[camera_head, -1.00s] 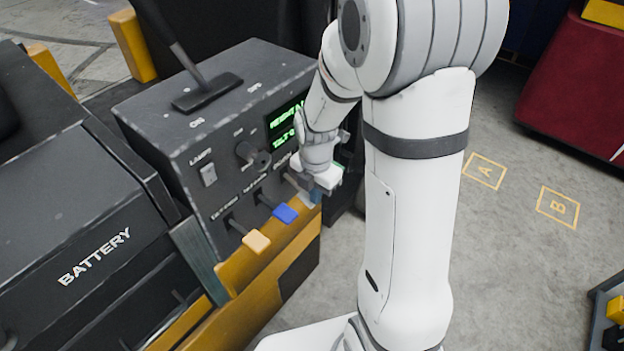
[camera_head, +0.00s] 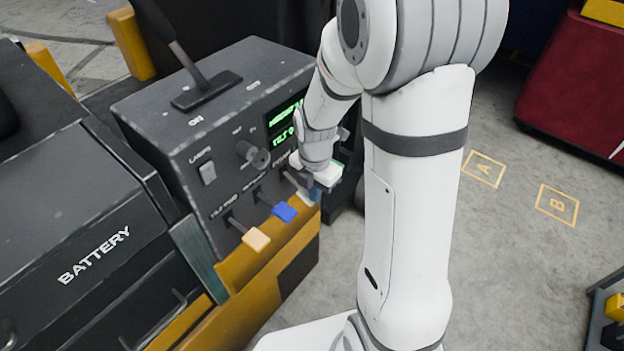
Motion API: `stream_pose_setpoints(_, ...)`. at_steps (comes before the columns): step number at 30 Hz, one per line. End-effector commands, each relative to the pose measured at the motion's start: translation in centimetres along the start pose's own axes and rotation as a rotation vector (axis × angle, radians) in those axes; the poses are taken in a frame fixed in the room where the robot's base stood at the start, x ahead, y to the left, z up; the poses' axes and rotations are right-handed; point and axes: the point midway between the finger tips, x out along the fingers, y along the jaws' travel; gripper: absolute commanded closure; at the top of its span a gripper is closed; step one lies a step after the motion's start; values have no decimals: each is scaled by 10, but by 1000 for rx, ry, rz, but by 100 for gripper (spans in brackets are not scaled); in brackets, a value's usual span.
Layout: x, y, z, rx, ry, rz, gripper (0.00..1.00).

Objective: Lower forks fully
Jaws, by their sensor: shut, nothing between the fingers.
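A dark control box (camera_head: 215,140) carries a row of small levers on its front face. One lever has an orange-tan tip (camera_head: 256,239) and one has a blue tip (camera_head: 285,212). My gripper (camera_head: 305,190) is at the right end of this row, beside the blue-tipped lever. Its fingers are shut and hold nothing. A third lever there is mostly hidden behind the gripper, and I cannot tell whether they touch. A green-lit display (camera_head: 284,124) above is partly covered by my arm and its text is not readable. The forks cannot be made out.
A black battery case (camera_head: 95,225) is at the left. A large black-handled lever (camera_head: 205,90) stands on the control box, with a knob (camera_head: 252,153) and lamp switch (camera_head: 207,172) on its face. Floor marks A (camera_head: 484,169) and B (camera_head: 557,204) lie on clear floor at right.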

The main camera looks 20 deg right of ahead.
Motion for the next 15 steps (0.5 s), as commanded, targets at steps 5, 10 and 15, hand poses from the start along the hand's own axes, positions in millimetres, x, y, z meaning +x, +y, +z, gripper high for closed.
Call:
stream_pose_setpoints(5, -21, -5, 0, -1, -2, 4, 100)
stream_pose_setpoints(10, -48, -18, 1, 0, -4, 7, 100)
stream_pose_setpoints(15, -80, -32, 2, 1, -5, 8, 100)
